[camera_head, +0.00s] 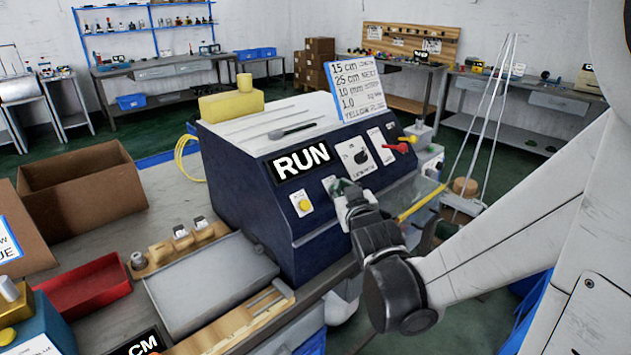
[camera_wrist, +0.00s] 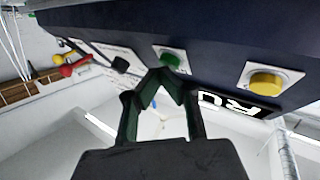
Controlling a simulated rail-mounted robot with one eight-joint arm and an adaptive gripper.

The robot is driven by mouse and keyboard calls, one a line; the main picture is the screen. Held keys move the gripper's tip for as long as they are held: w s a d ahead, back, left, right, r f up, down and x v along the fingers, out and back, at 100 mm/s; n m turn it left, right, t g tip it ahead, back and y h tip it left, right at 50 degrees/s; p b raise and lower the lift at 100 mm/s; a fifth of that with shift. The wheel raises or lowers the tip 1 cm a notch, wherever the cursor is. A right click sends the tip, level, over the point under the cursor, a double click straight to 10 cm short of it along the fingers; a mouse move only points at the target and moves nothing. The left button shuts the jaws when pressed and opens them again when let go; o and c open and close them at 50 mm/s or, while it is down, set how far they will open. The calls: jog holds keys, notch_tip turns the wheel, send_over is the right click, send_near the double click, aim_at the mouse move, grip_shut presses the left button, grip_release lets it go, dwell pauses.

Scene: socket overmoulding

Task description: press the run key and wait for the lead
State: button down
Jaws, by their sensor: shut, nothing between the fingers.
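The dark blue machine (camera_head: 265,215) stands on the bench with a white-on-black RUN label (camera_head: 301,161) on its sloped front. Below the label is a yellow button (camera_head: 303,205), which also shows in the wrist view (camera_wrist: 265,82). The green button (camera_wrist: 170,59) is to its right in the head view, largely hidden there by my gripper (camera_head: 340,187). In the wrist view my gripper (camera_wrist: 161,74) is shut and empty, its tips at or just in front of the green button; contact cannot be told. A yellow strip (camera_head: 422,202) sticks out at the machine's right side.
A red lever (camera_head: 396,148) and a dial plate (camera_head: 357,157) are right of the label. A sign (camera_head: 357,92) and a yellow block (camera_head: 231,104) stand on top. A grey tray (camera_head: 210,285), red bin (camera_head: 85,293) and cardboard box (camera_head: 85,195) lie left.

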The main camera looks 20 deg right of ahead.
jog(key=shift+s+d+r, duration=0.15)
jog(key=shift+s+r, duration=0.25)
jog(key=s+r+p, duration=0.1)
jog(key=s+d+r+p, duration=0.1)
jog(key=s+r+p, duration=0.1)
jog(key=shift+s+d+r+p, duration=0.2)
jog(key=shift+p, duration=0.1)
dwell(0.4)
dwell(0.5)
jog(key=s+a+f+g+y, duration=0.1)
jog(key=s+a+g, duration=0.3)
jog(key=s, duration=0.5)
jog(key=s+a+f+g+y, duration=0.1)
jog(key=s+a+g, duration=0.4)
jog(key=s, duration=0.5)
jog(key=shift+s+a+f+y, duration=0.25)
jog(key=shift+a+y, duration=0.15)
jog(key=shift+a, duration=0.8)
